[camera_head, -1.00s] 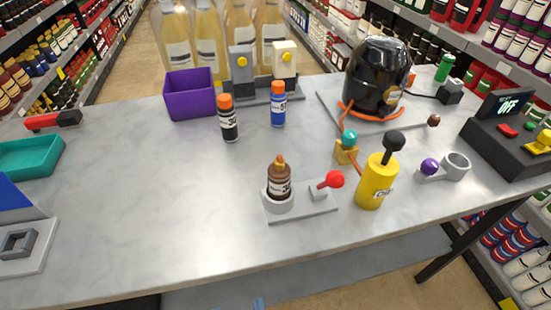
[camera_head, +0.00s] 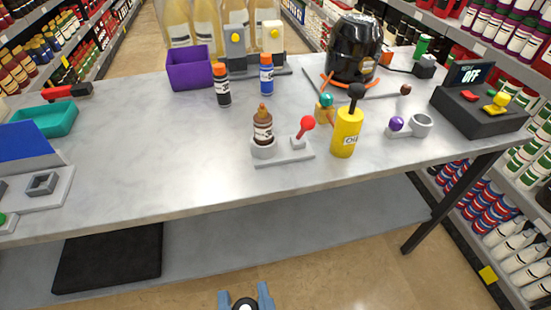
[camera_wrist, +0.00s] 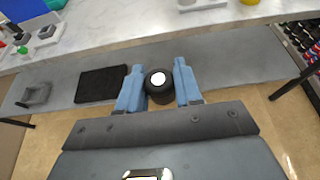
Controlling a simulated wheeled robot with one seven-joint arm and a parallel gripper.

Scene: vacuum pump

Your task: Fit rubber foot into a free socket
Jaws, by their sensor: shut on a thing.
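The rubber foot (camera_wrist: 158,92) is a short black round piece with a white centre on its face. My gripper (camera_wrist: 157,84) is shut on it, with one blue finger on each side. In the head view, my gripper (camera_head: 246,300) and the foot (camera_head: 245,305) show at the bottom edge, partly cut off, in front of the table. The black glossy pump (camera_head: 354,50) stands on a grey plate (camera_head: 335,92) at the back right of the table. I cannot tell which socket is free.
The marble table (camera_head: 190,155) has clear room at its left middle. A yellow oil can (camera_head: 346,135), a brown bottle (camera_head: 263,130) and a red-knobbed lever (camera_head: 307,122) stand near its front. A lower shelf (camera_head: 300,205) holds a black mat (camera_head: 110,255).

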